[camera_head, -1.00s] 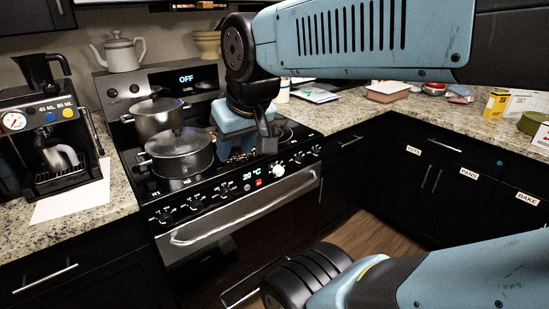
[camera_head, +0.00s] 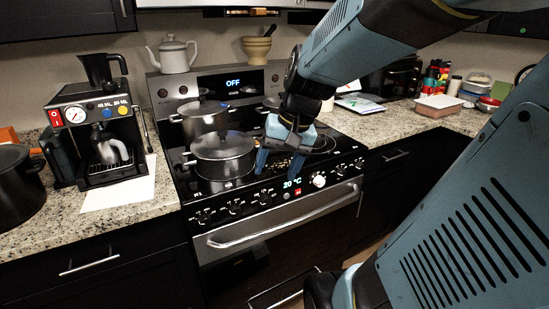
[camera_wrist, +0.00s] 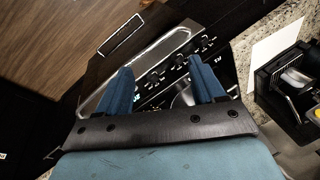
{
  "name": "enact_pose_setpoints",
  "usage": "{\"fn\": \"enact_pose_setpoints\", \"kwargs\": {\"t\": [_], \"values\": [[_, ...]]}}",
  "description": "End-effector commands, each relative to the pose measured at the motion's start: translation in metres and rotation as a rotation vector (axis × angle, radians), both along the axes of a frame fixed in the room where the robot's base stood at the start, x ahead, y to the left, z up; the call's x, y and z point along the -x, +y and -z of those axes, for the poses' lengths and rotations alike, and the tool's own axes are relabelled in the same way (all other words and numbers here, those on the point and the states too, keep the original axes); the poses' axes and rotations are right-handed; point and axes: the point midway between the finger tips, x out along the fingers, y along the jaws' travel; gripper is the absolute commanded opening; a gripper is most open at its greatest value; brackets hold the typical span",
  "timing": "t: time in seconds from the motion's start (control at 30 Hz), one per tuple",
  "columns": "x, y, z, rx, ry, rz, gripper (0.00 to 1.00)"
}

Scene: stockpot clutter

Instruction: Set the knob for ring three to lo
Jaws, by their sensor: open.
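The stove's front panel carries a row of dark knobs.
A lidded pot (camera_head: 222,158) and a pot behind it (camera_head: 203,117) stand on the cooktop left of my gripper. A coffee machine (camera_head: 100,130) and dark pot (camera_head: 18,190) are at left. The oven handle (camera_head: 285,215) juts out below the knobs.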

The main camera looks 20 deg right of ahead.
Motion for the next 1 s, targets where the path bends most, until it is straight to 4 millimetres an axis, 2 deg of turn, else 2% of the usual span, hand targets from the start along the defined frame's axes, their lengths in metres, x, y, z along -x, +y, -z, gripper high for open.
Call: {"fn": "enact_pose_setpoints", "kwargs": {"t": [0.27,0.57,0.77,1.0], "values": [[-0.038,-0.019,0.039,-0.286,0.163,0.232,0.68],[-0.08,-0.057,0.076,-0.627,0.254,0.5,0.68],[-0.105,-0.097,0.101,-0.866,0.267,0.691,0.68],[-0.125,-0.161,0.133,-1.159,0.229,0.931,0.68]]}}
